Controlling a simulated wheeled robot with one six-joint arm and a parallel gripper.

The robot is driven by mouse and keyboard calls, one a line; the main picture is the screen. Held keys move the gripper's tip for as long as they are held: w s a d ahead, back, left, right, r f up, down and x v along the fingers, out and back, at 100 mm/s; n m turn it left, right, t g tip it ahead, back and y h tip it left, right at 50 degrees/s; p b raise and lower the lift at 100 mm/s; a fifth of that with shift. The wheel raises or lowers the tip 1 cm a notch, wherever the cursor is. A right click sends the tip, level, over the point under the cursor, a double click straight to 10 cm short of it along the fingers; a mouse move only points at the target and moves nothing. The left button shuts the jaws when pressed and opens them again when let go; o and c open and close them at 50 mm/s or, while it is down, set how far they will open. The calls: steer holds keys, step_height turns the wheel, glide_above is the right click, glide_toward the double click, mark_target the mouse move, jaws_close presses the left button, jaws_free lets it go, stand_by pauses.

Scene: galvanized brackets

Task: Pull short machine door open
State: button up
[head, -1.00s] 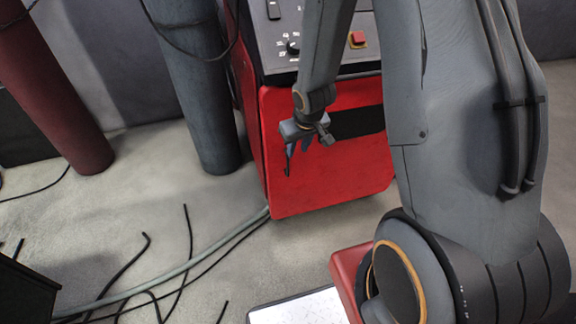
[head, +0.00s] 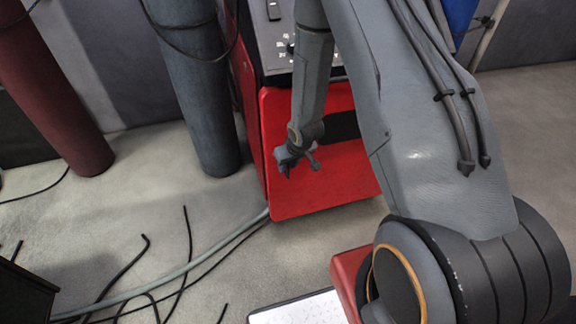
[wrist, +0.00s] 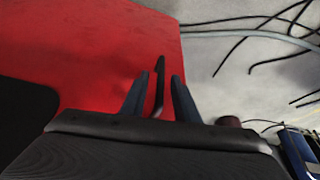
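The short machine's red door (head: 325,190) faces me in the head view and looks flush with the body. It also fills the left of the wrist view (wrist: 100,50). A thin dark handle (wrist: 160,72) stands near the door's edge. My gripper (head: 287,171) is in front of the door's left part in the head view and covers the handle there. In the wrist view my gripper's two fingers (wrist: 158,76) are apart, with the handle between them and a gap on each side. I cannot tell how deep the handle sits.
A grey control panel (head: 278,40) tops the machine. A blue-grey cylinder (head: 200,95) stands left of it, and a dark red cylinder (head: 55,100) further left. Cables and a pale hose (head: 190,262) lie on the floor. The floor before the door is otherwise mostly clear.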

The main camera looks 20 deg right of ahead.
steer(key=shift+w+f, duration=0.1)
steer(key=shift+f, duration=0.1)
jaws_close()
